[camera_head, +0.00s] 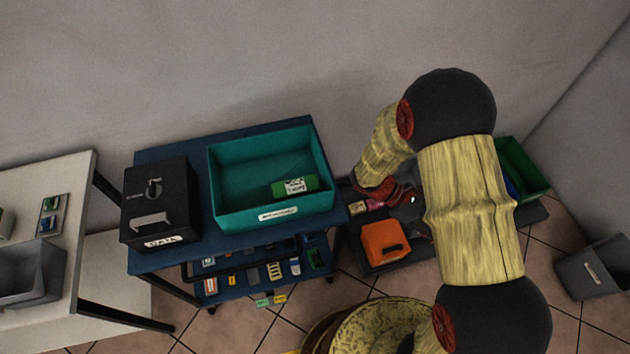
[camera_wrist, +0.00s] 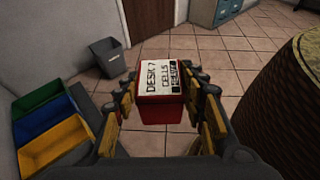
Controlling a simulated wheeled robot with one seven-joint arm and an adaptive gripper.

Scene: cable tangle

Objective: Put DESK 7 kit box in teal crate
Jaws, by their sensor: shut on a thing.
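The DESK 7 kit box (camera_wrist: 160,110) is red, with a white top label reading DESK 7, CELLS and HEAVY. My gripper (camera_wrist: 162,92) is shut on it, one finger on each side. In the head view my gripper (camera_head: 400,197) is right of the teal crate (camera_head: 262,217), above the dark low surface; the held box is hard to make out there. The teal crate is open-topped on a blue cart, with a white front label too small to read. A green box (camera_head: 297,186) with a white label lies inside it, toward the right.
A black DATA box (camera_head: 155,205) stands left of the crate on the blue cart (camera_head: 222,244). An orange case (camera_head: 385,243) lies below my gripper. Green (camera_wrist: 38,97), blue (camera_wrist: 45,120) and yellow bins (camera_wrist: 55,145) stand in a row. A grey bin (camera_head: 595,268) is at far right.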

